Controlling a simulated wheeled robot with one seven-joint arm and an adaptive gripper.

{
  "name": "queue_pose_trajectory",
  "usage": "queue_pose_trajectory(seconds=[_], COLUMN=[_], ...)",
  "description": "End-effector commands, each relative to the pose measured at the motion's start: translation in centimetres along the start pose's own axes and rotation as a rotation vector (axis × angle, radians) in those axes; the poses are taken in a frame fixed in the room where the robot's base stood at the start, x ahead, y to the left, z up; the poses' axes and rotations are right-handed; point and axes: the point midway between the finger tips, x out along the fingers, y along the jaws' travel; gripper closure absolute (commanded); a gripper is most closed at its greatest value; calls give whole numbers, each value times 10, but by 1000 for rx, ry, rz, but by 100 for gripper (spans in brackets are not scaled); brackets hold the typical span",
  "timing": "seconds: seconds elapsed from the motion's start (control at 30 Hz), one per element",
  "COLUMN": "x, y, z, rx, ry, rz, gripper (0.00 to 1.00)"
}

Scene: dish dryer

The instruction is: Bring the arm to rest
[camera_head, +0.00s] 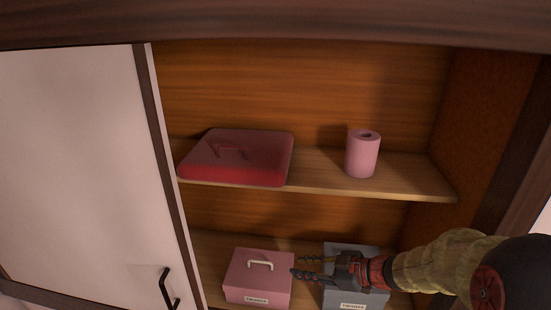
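My gripper (308,267) is in the lower right of the head view, at the end of my arm, which reaches in from the right edge. Its two dark ridged fingers point left and stand apart with nothing visible between them. The fingertips lie near the right side of a pink box (258,284) with a pale handle. The gripper's body overlaps a grey box (352,299) in the picture and hides part of it. I cannot tell whether the fingers touch either box.
Both boxes stand on the lower level of a wooden cabinet. The upper shelf (322,177) holds a red case (238,158) and a pink roll (362,154). A white door (75,160) with a dark handle (169,287) covers the left. The cabinet's right wall (480,130) is near my arm.

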Motion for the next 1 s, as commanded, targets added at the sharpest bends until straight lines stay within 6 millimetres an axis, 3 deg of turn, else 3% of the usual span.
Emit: queue_pose_trajectory(seconds=[0.17,0.27,0.4,0.5,0.63,0.73,0.83,1.0], x=[-15,-38,-92,-136,-185,-210,-221,-216], y=[46,75,104,103,70,25,-33,-125], z=[-8,-14,-18,-14,0,14,28,39], rx=[-25,-19,50,148,324,487,653,867], ry=[-84,-150,-267,-351,-448,-513,-564,-618], rz=[216,377,639,793,921,957,933,807], gripper=[75,75,75,75,75,75,75,75])
